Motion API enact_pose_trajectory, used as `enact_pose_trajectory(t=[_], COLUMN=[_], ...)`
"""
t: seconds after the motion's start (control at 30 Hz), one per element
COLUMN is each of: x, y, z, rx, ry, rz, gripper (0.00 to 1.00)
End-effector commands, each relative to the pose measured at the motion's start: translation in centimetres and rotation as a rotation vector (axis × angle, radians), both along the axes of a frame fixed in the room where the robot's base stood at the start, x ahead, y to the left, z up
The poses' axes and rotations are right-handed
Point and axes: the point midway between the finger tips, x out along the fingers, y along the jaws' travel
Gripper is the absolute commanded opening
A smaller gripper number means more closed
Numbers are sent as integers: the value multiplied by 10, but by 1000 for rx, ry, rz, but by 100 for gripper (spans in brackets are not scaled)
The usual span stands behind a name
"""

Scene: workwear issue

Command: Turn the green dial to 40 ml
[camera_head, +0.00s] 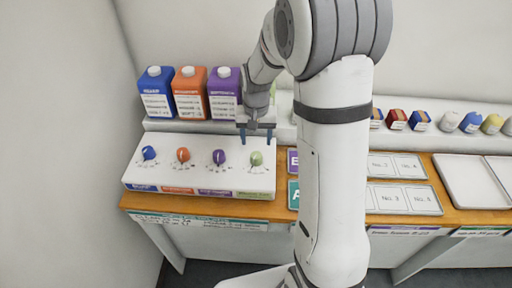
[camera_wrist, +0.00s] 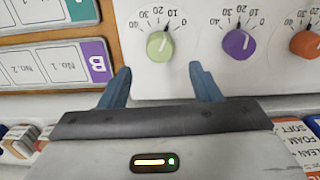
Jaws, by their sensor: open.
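The green dial (camera_head: 256,158) is the rightmost knob on the sloped white panel (camera_head: 150,172) in the head view. In the wrist view the green dial (camera_wrist: 160,47) is near the top centre, with a numbered scale around its upper side. Its white pointer line points up and slightly right there; the exact number it marks is too small to tell. My gripper (camera_head: 255,138) is open and empty just above the green dial in the head view. In the wrist view my gripper (camera_wrist: 160,82) has its two blue fingers spread below the dial, apart from it.
A purple dial (camera_head: 219,157), an orange dial (camera_head: 183,155) and a blue dial (camera_head: 149,153) share the panel. Blue (camera_head: 155,95), orange (camera_head: 190,95) and purple (camera_head: 224,95) jugs stand behind it. Labelled cards (camera_head: 400,198) lie to the right, past my arm.

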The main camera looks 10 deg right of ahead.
Motion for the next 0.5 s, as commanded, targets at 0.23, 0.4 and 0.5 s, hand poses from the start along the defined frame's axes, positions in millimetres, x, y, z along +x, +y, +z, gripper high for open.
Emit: enact_pose_trajectory(t=[0.23, 0.4, 0.5], x=[-2, -1, -1], y=[0, -1, -1], z=[-40, -60, -67], rx=[0, 0, 0], ry=[6, 3, 1], rz=[0, -1, -1], gripper=[57, 57, 57])
